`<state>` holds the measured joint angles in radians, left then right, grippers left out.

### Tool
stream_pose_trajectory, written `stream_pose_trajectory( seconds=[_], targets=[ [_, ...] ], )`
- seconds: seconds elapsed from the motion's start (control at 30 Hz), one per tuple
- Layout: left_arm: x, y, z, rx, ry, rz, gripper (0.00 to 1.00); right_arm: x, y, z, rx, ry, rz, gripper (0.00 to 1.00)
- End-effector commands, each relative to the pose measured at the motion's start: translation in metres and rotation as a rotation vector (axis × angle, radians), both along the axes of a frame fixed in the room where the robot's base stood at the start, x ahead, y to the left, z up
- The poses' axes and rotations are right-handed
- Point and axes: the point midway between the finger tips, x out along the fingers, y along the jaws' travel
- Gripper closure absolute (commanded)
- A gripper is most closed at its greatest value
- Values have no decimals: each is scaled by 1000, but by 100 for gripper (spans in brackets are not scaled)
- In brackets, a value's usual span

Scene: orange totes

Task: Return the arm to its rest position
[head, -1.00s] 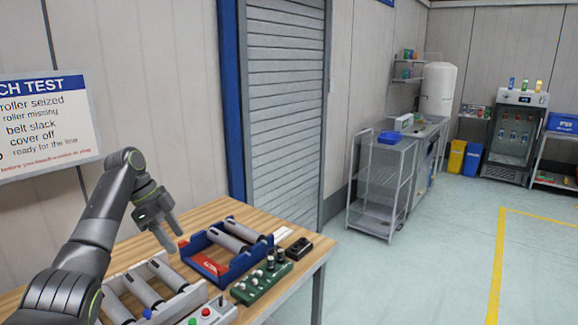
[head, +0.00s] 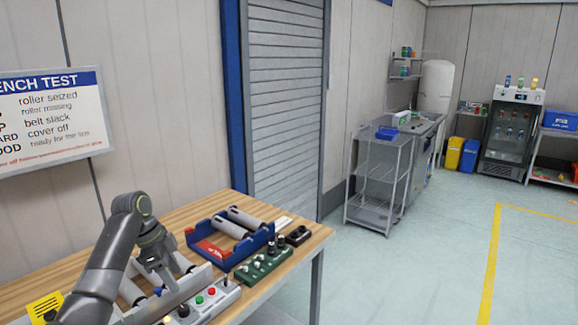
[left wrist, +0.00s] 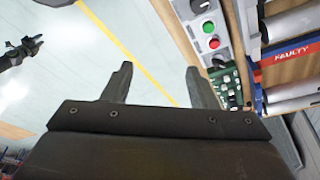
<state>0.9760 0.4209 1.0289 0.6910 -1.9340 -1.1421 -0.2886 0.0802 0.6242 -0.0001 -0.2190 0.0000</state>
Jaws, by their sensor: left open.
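My left gripper (head: 164,279) is low over the bench at the left in the head view, in front of the grey roller frame (head: 189,283) and close to it. In the left wrist view its two fingers (left wrist: 158,70) are spread with nothing between them, and floor shows behind them. A dark jointed shape at that view's left edge, apparently my right gripper (left wrist: 22,50), hangs over the floor.
The wooden bench (head: 190,212) bears a blue tray (head: 232,262) with rollers, a green board (head: 263,266) and a button box (head: 212,300). A wire shelf (head: 380,180) stands by the wall. Open floor (head: 420,270) lies to the right.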

Motion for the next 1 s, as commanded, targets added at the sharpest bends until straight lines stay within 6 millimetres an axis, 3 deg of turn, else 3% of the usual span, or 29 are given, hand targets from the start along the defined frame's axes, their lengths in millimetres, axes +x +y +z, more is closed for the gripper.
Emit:
stream_pose_trajectory(
  seconds=[0.27, 0.5, 0.73, 1.0],
  targets=[
    [-55, 4, -99, 76, 25, 198, 47, -13, 0, 0, 0, 17, -4, 64],
    [-134, 6, -175, 126, 18, 435, 47, -15, 0, 0, 0, 21, -4, 64],
    [-223, 7, -215, 143, -6, 681, 47, -14, 0, 0, 0, 20, -4, 64],
    [-330, 11, -220, 140, -52, 992, 47, -11, 0, 0, 0, 17, -4, 64]
  ],
)
